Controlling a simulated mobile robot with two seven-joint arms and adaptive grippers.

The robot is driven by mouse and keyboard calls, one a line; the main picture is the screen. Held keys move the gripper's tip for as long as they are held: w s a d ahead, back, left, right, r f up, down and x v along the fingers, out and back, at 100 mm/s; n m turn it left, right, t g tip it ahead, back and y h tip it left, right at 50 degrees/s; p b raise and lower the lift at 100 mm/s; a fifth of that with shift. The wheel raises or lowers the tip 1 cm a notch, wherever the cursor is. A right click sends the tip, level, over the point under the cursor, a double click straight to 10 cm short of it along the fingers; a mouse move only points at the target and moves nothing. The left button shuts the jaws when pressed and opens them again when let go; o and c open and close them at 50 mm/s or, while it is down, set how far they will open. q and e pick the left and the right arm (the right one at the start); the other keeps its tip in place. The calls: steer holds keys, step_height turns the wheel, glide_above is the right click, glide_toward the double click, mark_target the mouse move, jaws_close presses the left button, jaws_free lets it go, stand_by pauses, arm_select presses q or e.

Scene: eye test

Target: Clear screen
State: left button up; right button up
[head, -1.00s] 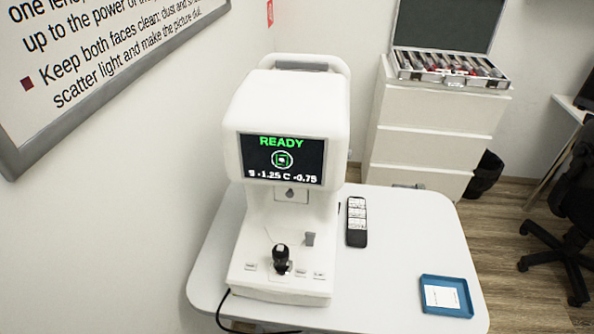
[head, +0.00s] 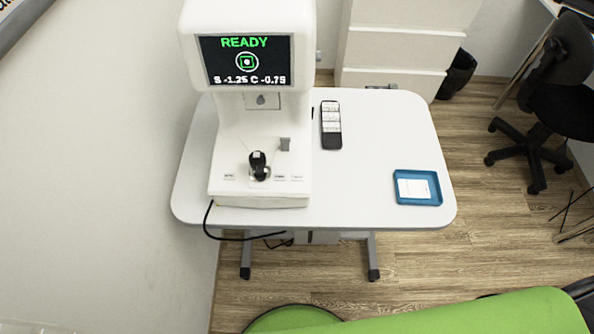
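The white eye-test machine (head: 258,180) stands upright on a white table. Its dark screen (head: 247,60) faces me and reads "READY" in green, with a green square in a white ring and "S -1.25 C -0.75" below. On its base are a black joystick (head: 259,166) and a row of small labelled buttons (head: 281,178); their labels are too small to read. A small grey part (head: 285,144) stands up behind the buttons. Neither of my grippers shows in the head view.
On the table (head: 375,150) lie a black remote-like device (head: 331,126) with white labels and a blue tray (head: 437,189) holding a white card. A black office chair (head: 540,95) stands at right. A green surface (head: 480,315) is at the bottom. A black cable (head: 208,222) hangs at the front.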

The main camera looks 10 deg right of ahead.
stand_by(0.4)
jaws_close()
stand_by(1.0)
